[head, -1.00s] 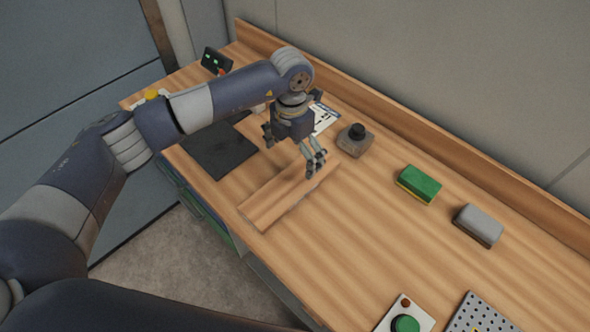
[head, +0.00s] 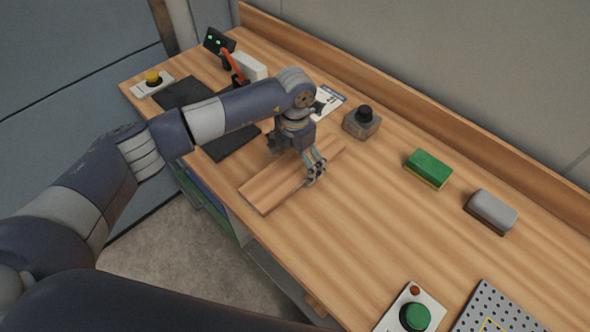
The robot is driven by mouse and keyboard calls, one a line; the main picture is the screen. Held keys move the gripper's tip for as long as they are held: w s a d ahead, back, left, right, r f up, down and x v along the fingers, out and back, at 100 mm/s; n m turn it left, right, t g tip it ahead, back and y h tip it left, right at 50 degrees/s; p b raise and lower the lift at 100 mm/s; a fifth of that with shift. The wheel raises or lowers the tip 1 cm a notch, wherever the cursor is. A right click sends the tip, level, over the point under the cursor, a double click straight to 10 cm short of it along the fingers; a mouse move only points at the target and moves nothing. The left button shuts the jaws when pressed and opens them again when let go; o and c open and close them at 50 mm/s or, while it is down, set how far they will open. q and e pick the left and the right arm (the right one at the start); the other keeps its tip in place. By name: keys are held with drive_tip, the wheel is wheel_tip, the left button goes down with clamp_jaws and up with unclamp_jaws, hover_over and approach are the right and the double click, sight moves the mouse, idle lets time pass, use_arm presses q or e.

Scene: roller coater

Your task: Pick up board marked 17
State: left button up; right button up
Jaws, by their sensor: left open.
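A flat wooden board (head: 273,188) lies on the wooden bench near its front edge, slanted from lower left to upper right. No number can be read on it from here. My left gripper (head: 296,164) is over the board's far half, pointing down and open. One finger shows on the right side of the board; the other is at the far left side, partly hidden by the gripper's body. Whether the fingers touch the board cannot be told. My right gripper is not in view.
Behind the gripper are a printed card (head: 328,102) and a black-knobbed block (head: 362,121). A green sponge (head: 429,168) and a grey eraser-like block (head: 491,210) lie to the right. A green button box (head: 413,314) and perforated plate (head: 492,312) are at the front. Dark mats (head: 232,141) lie left.

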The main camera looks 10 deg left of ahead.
use_arm(q)
drive_tip(key=shift+c, duration=0.8)
drive_tip(key=shift+s+r, duration=0.1)
drive_tip(key=c, duration=1.2)
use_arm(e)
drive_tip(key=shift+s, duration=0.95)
